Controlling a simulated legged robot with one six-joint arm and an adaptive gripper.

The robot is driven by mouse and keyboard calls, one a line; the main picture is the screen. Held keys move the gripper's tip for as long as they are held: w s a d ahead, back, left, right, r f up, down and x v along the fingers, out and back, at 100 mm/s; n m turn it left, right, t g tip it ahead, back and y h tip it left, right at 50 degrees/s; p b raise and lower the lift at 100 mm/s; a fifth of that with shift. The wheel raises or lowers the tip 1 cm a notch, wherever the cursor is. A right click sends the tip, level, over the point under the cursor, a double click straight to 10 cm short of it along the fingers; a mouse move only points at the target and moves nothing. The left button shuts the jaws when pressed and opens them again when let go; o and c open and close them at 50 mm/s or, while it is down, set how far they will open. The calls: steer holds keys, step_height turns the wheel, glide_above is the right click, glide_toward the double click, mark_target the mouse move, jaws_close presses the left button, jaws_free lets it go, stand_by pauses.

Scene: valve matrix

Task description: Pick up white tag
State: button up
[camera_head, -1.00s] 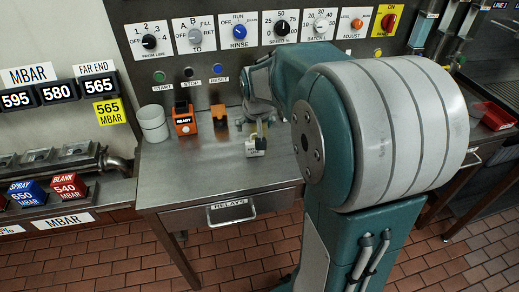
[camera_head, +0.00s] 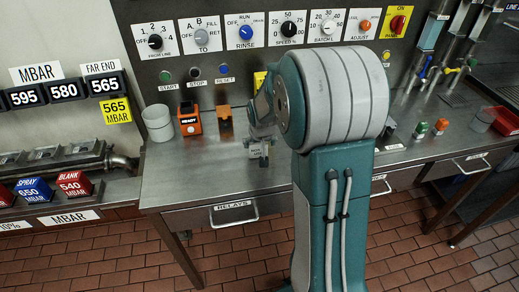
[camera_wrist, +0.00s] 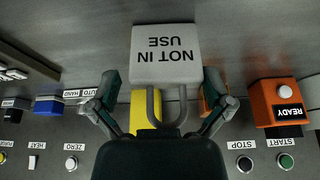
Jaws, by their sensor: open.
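The white tag (camera_wrist: 165,50) reads "NOT IN USE" and appears upside down in the wrist view. A grey loop (camera_wrist: 166,105) extends from it toward my wrist. My gripper (camera_wrist: 162,82) is open, with one finger on each side of the tag and a gap visible on both sides. In the head view the tag (camera_head: 254,149) is small and partly covered by my gripper (camera_head: 262,152), above the steel counter. Whether the fingers reach down to the tag's level is hard to tell.
A yellow item (camera_wrist: 143,110) lies behind the tag's loop. The knob panel (camera_head: 285,32) rises behind.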

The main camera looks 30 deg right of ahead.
steer(key=shift+a, duration=0.2)
steer(key=c, duration=0.8)
